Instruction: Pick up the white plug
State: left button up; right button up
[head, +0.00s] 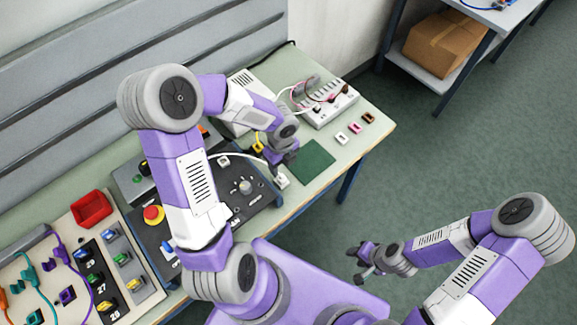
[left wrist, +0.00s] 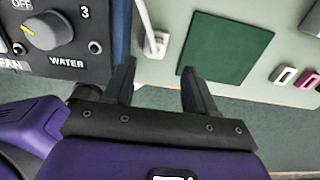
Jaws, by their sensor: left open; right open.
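A white plug (head: 282,181) with a white cable lies near the front edge of the green bench, just right of the dark control panel. In the left wrist view the plug (left wrist: 156,43) sits beyond and between my left fingertips, with its cable running up out of the picture. My left gripper (head: 277,168) is open and empty, close above the plug in the head view. Its two fingers (left wrist: 158,72) are spread and do not hold the plug. My right gripper (head: 359,264) is open and empty, over the floor away from the bench.
A dark green square mat (head: 311,161) lies right of the plug. The control panel (head: 243,190) with knobs is on the left. A white multi-socket unit (head: 326,102) and small white, pink and brown pieces lie farther back. A yellow piece (head: 258,143) is beside my left wrist.

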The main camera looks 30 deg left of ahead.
aim_at(281, 177)
pick_arm(q)
jog(key=f, duration=0.1)
jog(key=s+f+b, duration=0.1)
jog(key=f, duration=0.1)
jog(key=shift+s, duration=0.1)
jog(key=f+b, duration=0.1)
jog(key=f, duration=0.3)
jog(key=shift+w, duration=0.2)
pick_arm(e)
jog(key=shift+s+f, duration=0.25)
jog(key=shift+f, duration=0.25)
jog(key=shift+s+f, duration=0.2)
jog(key=shift+f, duration=0.3)
pick_arm(q)
jog(key=shift+c, duration=0.4)
grip_shut()
